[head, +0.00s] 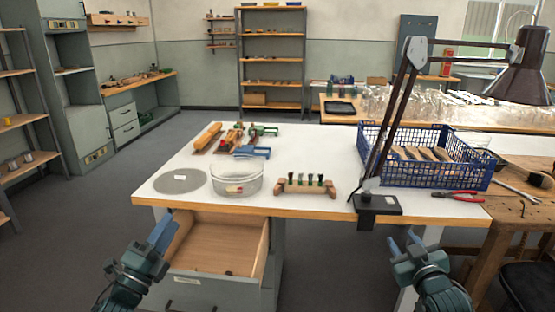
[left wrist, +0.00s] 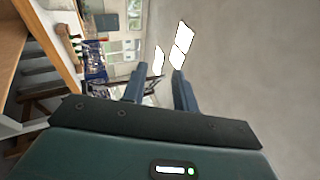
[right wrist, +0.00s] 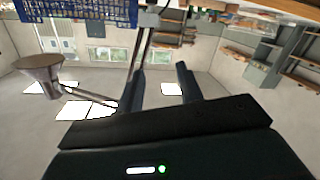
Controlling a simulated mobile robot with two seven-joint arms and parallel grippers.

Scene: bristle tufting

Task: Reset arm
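My left gripper (head: 160,232) is raised in front of the table, over the left side of the open drawer (head: 215,252). In the left wrist view its two fingers (left wrist: 158,88) stand apart with nothing between them. My right gripper (head: 402,243) is in front of the table's right part, below the lamp clamp. In the right wrist view its fingers (right wrist: 160,88) are also apart and empty. Neither gripper touches anything that I can see.
The white table (head: 320,150) holds a grey disc (head: 180,181), a clear bowl (head: 237,178), a wooden block with bristle tufts (head: 305,186), a blue crate (head: 440,170), red pliers (head: 457,195) and a clamped lamp (head: 527,75). The drawer sticks out toward me.

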